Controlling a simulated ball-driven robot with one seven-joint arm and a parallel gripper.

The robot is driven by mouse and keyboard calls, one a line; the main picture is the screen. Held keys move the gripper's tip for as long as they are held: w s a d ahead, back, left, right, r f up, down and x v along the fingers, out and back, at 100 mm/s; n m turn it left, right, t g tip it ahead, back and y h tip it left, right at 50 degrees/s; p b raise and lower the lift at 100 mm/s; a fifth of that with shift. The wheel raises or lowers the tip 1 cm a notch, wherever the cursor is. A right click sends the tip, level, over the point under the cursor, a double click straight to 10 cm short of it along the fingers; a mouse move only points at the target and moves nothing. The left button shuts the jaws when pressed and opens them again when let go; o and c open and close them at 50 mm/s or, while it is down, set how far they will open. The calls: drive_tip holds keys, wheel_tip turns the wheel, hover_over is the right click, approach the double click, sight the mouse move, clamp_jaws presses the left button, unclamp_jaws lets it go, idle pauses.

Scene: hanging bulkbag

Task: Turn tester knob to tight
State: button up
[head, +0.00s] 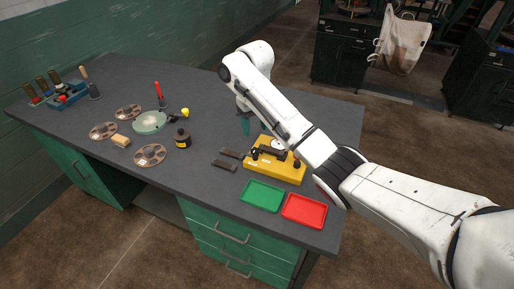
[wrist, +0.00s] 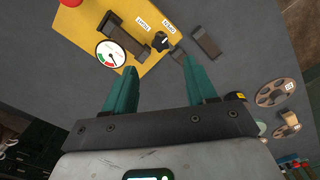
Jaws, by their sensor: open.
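The yellow tester (head: 285,175) sits on the grey bench near its right end, behind two trays. It also shows in the wrist view (wrist: 160,12), with a round dial gauge (wrist: 110,53) and a dark clamp block. In the head view my arm partly covers the tester.
A green tray (head: 262,196) and a red tray (head: 304,211) stand in front of the tester. Dark bars (head: 224,165) lie left of it. Reels, a black-and-yellow pot (head: 182,138) and tools lie farther left. A pale bag (head: 402,45) hangs at the back right.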

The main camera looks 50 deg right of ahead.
sight(255, 150)
wheel_tip(255, 150, down, 9)
drive_tip(key=shift+f+b, duration=0.2)
drive_tip(key=shift+b, duration=0.6)
drive_tip(key=shift+c, duration=0.4)
clamp_jaws()
